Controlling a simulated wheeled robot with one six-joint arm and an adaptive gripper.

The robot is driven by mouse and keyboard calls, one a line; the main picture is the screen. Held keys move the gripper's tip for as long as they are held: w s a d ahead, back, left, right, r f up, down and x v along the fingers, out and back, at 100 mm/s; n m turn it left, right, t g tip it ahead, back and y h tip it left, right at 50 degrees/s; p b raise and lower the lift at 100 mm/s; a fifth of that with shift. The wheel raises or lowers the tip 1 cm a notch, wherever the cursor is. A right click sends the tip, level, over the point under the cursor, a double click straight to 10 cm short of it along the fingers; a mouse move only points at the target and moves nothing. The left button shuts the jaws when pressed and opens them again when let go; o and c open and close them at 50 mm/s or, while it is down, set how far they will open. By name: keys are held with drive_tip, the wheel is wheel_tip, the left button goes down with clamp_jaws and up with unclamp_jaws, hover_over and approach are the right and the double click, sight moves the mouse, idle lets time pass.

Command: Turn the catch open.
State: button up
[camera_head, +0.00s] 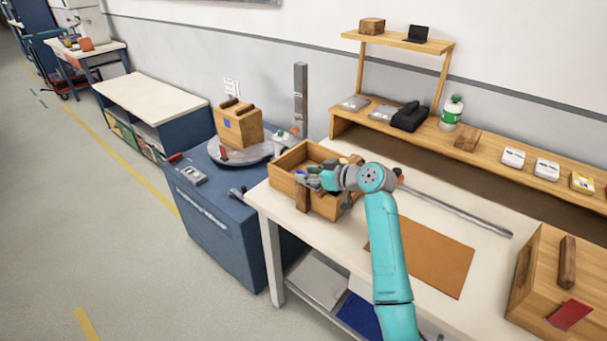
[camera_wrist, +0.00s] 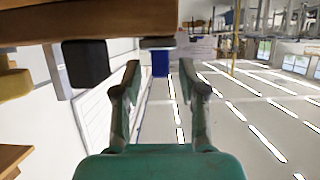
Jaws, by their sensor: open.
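I cannot make out for certain which part is the catch. An open wooden crate (camera_head: 330,206) stands at the left end of the white workbench, with a dark upright wooden bar (camera_head: 302,197) on its near side. A closed wooden box (camera_head: 535,300) at the right front has a dark wooden bar (camera_head: 567,262) and a red piece (camera_head: 570,315) on it. My gripper (camera_head: 312,180) is at the open crate, and its exact contact is too small to tell. In the wrist view my gripper (camera_wrist: 160,68) is open, with nothing between its fingers.
A brown mat (camera_head: 440,258) and a long grey rod (camera_head: 460,209) lie on the bench. A shelf with a green-white bottle (camera_head: 452,112) runs behind. A blue cabinet (camera_head: 215,220) at the left bears a turntable with a wooden box (camera_head: 238,128). Floor at the left is clear.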

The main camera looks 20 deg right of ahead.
drive_tip(key=shift+x, duration=1.1)
clamp_jaws()
drive_tip(key=shift+a+m+t, duration=0.1)
drive_tip(key=shift+m+t, duration=0.2)
drive_tip(key=m+t+h, duration=0.1)
drive_tip(key=m+h, duration=0.1)
drive_tip(key=h, duration=0.1)
drive_tip(key=shift+m, duration=0.4)
drive_tip(key=m+t+h, duration=0.1)
drive_tip(key=m+h, duration=0.5)
drive_tip(key=h, duration=0.1)
drive_tip(key=shift+r, duration=0.1)
drive_tip(key=m+g+h, duration=0.1)
drive_tip(key=m+h, duration=0.1)
drive_tip(key=h, duration=0.1)
drive_tip(key=m+g+h, duration=0.1)
drive_tip(key=m+h, duration=0.2)
drive_tip(key=shift+g, duration=0.3)
drive_tip(key=shift+m+g+h, duration=1.3)
drive_tip(key=shift+m+g, duration=0.2)
drive_tip(key=shift+m, duration=0.3)
